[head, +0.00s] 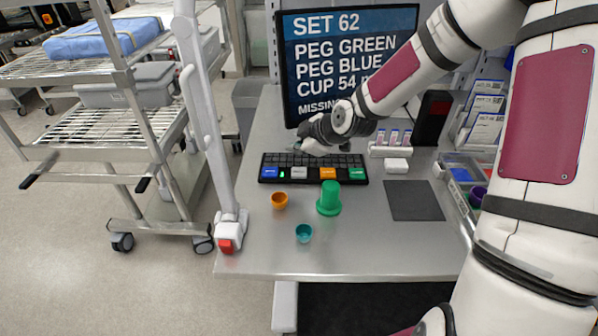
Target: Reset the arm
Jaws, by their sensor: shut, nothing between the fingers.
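My arm reaches in from the right over the steel table (330,258). My gripper (297,148) is shut and empty, just above the back of the black keypad board with coloured keys (343,178). Its fingertips are small and partly blurred in this view. A green peg (329,198) stands upright on its flange in front of the board. An orange cup (279,200) stands to the left of the peg, and a teal cup (303,233) stands nearer the front edge.
A screen (345,60) reading "SET 62" stands behind my gripper. A white post (208,120) rises at the table's left edge. A dark mat (414,200), a white rack (390,149) and a tray of parts (455,185) lie to the right. A wire cart (110,100) stands left.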

